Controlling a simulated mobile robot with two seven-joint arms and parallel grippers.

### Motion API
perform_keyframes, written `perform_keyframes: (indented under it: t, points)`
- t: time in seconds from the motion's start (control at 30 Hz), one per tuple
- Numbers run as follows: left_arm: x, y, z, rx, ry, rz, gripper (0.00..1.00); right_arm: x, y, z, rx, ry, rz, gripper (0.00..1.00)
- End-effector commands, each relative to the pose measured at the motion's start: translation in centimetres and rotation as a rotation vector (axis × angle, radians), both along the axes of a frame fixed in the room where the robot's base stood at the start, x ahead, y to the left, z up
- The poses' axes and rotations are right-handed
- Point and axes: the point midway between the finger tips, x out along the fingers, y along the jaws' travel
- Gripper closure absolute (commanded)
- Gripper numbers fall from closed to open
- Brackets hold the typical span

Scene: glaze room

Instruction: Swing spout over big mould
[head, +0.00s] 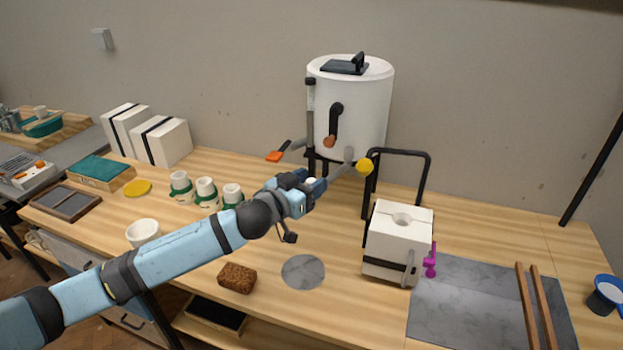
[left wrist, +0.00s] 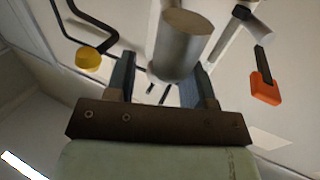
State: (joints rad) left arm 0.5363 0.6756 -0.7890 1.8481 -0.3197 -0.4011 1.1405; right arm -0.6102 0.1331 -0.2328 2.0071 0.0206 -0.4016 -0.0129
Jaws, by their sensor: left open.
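A white tank (head: 350,110) with a dark lid stands on black legs at the back. A grey spout pipe (head: 343,170) comes from its lower part toward my left gripper (head: 320,184). In the left wrist view the round grey pipe (left wrist: 182,52) lies between the spread fingers of my left gripper (left wrist: 163,82), which is open; contact cannot be told. The white mould block (head: 398,240), with a pour hole on top, a dark strap and a magenta clamp (head: 430,262), stands right of and nearer than the spout. My right gripper is not in view.
An orange-tipped lever (head: 274,156) is left of the tank. Cups (head: 206,193), a brown sponge (head: 237,278) and a grey disc (head: 303,271) occupy the bench. A grey slab (head: 470,300) lies right.

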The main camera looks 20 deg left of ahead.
Motion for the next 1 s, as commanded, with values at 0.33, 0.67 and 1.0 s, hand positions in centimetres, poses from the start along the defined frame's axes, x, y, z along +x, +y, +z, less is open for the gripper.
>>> perform_keyframes:
  t: [0.33, 0.67, 1.0]
  points:
    - [0.62, -0.28, -0.03, 0.001, 0.0, 0.0, 0.51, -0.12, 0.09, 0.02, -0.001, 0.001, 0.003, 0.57]
    - [0.6, -0.27, -0.02, 0.001, 0.0, 0.0, 1.0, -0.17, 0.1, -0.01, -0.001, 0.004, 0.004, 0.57]
    - [0.52, -0.36, -0.1, -0.002, 0.001, 0.038, 1.0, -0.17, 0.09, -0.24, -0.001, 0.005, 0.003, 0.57]
